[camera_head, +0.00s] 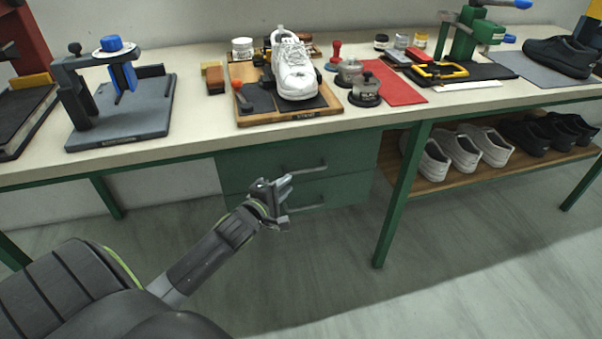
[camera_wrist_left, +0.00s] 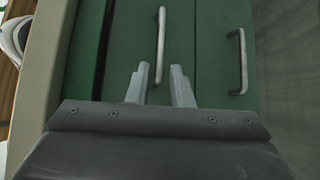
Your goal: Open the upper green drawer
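The upper green drawer (camera_head: 250,163) is under the workbench and looks shut, with a grey bar handle (camera_head: 303,169). In the left wrist view, the upper drawer front (camera_wrist_left: 135,30) and its handle (camera_wrist_left: 160,40) show ahead of my gripper. My left gripper (camera_head: 284,188) is in front of the drawers, just below and left of the upper handle in the head view. In the wrist view its two fingers (camera_wrist_left: 160,86) are apart, with the near end of the handle appearing between them. I cannot tell whether they touch it. My right gripper is not in view.
The workbench edge (camera_head: 180,150) overhangs the drawers. A green table leg (camera_head: 402,195) and a shoe shelf (camera_head: 430,184) stand to the right. The floor in front is clear.

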